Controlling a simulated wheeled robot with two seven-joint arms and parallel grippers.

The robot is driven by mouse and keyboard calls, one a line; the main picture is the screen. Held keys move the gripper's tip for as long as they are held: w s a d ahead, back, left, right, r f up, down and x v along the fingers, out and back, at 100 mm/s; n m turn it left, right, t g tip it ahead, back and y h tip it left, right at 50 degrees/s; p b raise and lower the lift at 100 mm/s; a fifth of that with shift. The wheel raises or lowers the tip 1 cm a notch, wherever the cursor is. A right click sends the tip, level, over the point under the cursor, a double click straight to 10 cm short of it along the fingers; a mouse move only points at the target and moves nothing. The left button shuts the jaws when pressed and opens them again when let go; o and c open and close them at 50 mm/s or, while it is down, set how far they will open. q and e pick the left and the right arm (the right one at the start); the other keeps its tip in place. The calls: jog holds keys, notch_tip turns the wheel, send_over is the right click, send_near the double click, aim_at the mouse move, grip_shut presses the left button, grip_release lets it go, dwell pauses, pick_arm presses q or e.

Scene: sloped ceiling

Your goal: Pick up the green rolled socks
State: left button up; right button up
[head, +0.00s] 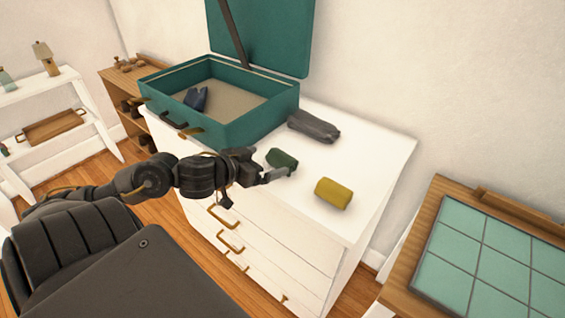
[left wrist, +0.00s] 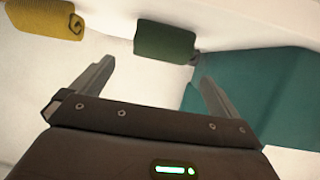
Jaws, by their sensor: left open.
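The green rolled socks (head: 283,158) lie on the white dresser top, in front of the open teal suitcase. In the left wrist view the green roll (left wrist: 166,41) lies beyond the fingertips, between their lines and apart from them. My left gripper (head: 277,174) is open and empty, close beside the socks at the dresser's front edge in the head view. Its two fingers show spread in the left wrist view (left wrist: 158,72). My right gripper is not in view.
A yellow roll (head: 333,193) lies to the right of the green one. A dark grey folded item (head: 314,127) lies behind. The teal suitcase (head: 262,118) holds a blue item (head: 196,98). The white dresser (head: 375,165) has bare room at its right end.

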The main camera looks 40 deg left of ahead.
aim_at(285, 158)
pick_arm(q)
jog(key=x, duration=0.3)
jog(key=shift+w+f, duration=0.25)
jog(key=shift+w, duration=0.2)
jog(key=x, duration=0.2)
jog(key=b+x, duration=0.1)
jog(key=x, duration=0.2)
jog(key=shift+a+f+b, duration=0.1)
jog(key=shift+f+b, duration=0.15)
jog(key=shift+b, duration=0.05)
jog(key=shift+w+f, duration=0.1)
jog(key=shift+w, duration=0.05)
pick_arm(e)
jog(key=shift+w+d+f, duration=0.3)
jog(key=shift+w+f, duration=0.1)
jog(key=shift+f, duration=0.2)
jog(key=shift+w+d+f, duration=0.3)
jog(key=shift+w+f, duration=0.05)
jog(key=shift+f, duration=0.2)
pick_arm(q)
jog(key=shift+c, duration=0.3)
jog(key=c, duration=0.9)
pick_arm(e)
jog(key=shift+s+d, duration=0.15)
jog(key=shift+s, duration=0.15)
